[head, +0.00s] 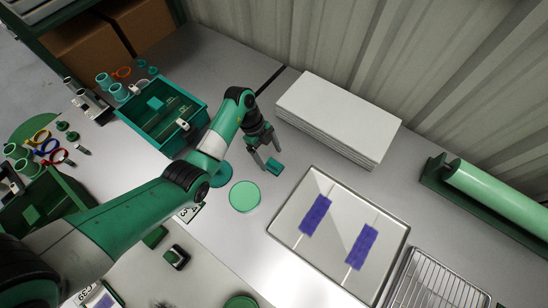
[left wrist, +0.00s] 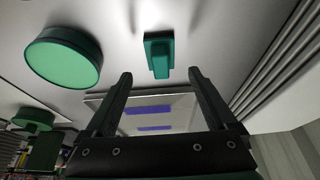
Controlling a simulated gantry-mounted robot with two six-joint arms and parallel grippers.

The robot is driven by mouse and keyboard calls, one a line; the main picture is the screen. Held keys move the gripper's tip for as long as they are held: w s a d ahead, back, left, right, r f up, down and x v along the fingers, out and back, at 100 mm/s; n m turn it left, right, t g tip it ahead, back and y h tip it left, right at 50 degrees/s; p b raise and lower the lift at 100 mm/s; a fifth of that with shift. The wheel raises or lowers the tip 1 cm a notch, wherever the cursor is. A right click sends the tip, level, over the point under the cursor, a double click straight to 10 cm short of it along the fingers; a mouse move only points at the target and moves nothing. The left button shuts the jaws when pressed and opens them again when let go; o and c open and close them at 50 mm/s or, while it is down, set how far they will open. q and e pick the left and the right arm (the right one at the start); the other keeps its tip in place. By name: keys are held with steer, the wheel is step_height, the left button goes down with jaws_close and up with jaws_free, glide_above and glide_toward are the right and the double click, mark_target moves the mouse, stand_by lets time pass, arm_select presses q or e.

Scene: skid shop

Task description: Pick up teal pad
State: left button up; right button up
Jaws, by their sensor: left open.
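The teal pad (head: 275,168) is a small block lying on the grey bench, left of the metal tray. In the left wrist view the teal pad (left wrist: 159,54) shows as a block with a narrower raised part, beyond the fingertips and roughly centred between them. My left gripper (head: 270,160) is open and empty, with its fingers pointing down close to the pad. In the left wrist view the fingers of the left gripper (left wrist: 158,76) are spread apart and nothing is between them. Whether the tips touch the bench is unclear. My right gripper is not in view.
A round green disc (head: 245,196) lies just left of the pad. A metal tray (head: 278,225) with two purple strips is on the right. A white stack (head: 338,115) stands behind. A teal bin (head: 130,118) with small parts is at the left. A wire rack (head: 432,280) stands at lower right.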

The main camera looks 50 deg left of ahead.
mark_target(274, 163)
arm_select(q)
steer(key=b+x, duration=0.3)
steer(key=x, duration=0.1)
steer(key=shift+f, duration=0.35)
steer(key=shift+d+f, duration=0.15)
steer(key=shift+f, duration=0.05)
steer(key=shift+w+r, duration=0.1)
steer(key=shift+r, duration=0.05)
jaws_close()
